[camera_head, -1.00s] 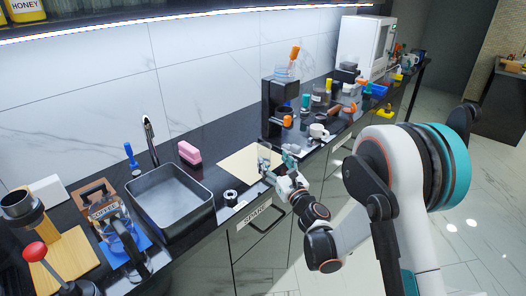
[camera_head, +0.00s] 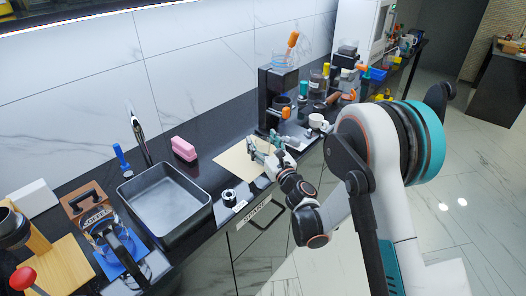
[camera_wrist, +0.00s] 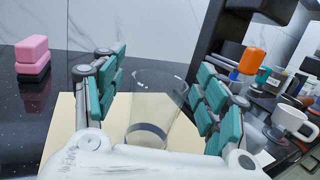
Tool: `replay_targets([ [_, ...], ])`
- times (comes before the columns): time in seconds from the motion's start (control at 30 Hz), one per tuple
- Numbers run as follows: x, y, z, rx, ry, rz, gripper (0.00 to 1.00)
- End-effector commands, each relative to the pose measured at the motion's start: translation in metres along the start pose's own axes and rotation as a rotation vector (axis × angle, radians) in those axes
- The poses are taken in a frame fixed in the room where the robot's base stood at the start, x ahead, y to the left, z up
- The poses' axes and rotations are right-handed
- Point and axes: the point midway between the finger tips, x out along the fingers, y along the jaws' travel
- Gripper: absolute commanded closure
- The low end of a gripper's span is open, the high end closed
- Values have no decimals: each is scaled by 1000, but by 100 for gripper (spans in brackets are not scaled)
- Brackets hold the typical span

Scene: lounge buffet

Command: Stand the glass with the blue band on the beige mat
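A clear glass (camera_wrist: 160,92) with a dark bluish band near its lower end shows between my fingers in the wrist view. It looks upright, over the beige mat (camera_wrist: 62,135). My palm hides its base, so contact with the mat cannot be confirmed. My gripper (camera_wrist: 160,95) is open around the glass, with a narrow gap on each side. In the head view my gripper (camera_head: 268,149) is over the right part of the beige mat (camera_head: 233,163); the glass is hard to make out there.
A pink block (camera_head: 183,148) lies left of the mat, behind the dark sink tray (camera_head: 165,205). A white mug (camera_head: 318,122) and a black coffee machine (camera_head: 272,95) stand to the right. A small black-and-white ring (camera_head: 229,197) is near the front edge.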

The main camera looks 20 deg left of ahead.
Motion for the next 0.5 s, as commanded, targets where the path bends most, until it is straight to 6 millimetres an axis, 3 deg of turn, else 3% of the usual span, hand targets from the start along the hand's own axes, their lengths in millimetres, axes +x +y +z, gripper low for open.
replay_targets([
  [0.03, 0, 0, 0, 0, 0, 0, 49],
  [0.13, 0, 0, 0, 0, 0, 0, 67],
  [0.27, 0, 0, 0, 0, 0, 0, 68],
  [0.3, 0, 0, 0, 0, 0, 0, 64],
  [0.47, 0, 0, 0, 0, 0, 0, 100],
  [0.5, 0, 0, 0, 0, 0, 0, 100],
])
